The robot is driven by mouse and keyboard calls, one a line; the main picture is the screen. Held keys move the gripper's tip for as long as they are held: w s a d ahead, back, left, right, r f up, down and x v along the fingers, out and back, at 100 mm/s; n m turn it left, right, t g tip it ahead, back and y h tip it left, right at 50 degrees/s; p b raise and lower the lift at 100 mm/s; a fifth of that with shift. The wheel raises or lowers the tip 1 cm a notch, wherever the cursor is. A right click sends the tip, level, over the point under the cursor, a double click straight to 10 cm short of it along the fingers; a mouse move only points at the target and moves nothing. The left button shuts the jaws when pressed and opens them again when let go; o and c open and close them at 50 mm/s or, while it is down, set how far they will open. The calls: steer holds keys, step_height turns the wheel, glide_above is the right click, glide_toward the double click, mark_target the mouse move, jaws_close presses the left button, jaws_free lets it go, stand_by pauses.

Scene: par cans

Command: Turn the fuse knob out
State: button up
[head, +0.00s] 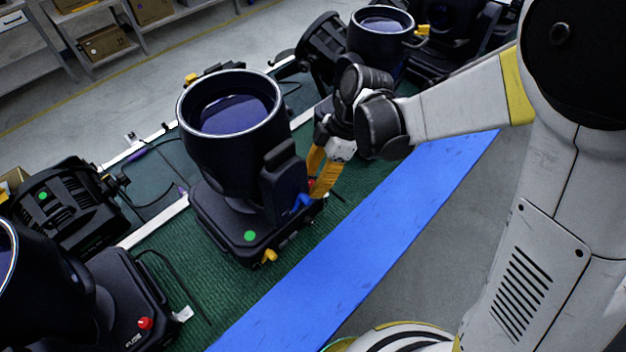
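My gripper (314,196), with orange fingers, points down at the right side of the base of the middle par can (229,130). A small red part (311,184), perhaps that can's fuse knob, shows between or just behind the fingers and is mostly hidden. I cannot tell whether the fingers touch it or how far they are closed. A blue connector (302,203) sits just left of the fingertips. Another red knob (145,323), beside a "FUSE" label, shows clearly on the base of the par can (80,290) at lower left.
The cans stand on a green mat (180,262) with a blue strip (350,250) along its near side. Another can (381,25) stands behind my wrist. A yellow connector (268,257) juts from the middle base. Black cables cross the mat. Grey floor is open at lower right.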

steer(key=shift+f, duration=0.15)
jaws_close()
steer(key=shift+m, duration=0.3)
steer(key=m+t+b, duration=0.1)
steer(key=m, duration=0.1)
steer(key=m+t, duration=0.1)
steer(key=m, duration=0.2)
steer(key=shift+s+m+t+b, duration=0.15)
steer(key=shift+m+t+b, duration=0.15)
steer(key=shift+b, duration=0.05)
steer(key=m+t, duration=0.1)
steer(key=m, duration=0.2)
steer(key=m+t, duration=0.1)
steer(key=m, duration=0.1)
steer(key=shift+s+m+h+b, duration=0.1)
steer(key=shift+m+h+b, duration=0.2)
steer(key=shift+m+b, duration=0.1)
stand_by(0.3)
jaws_free()
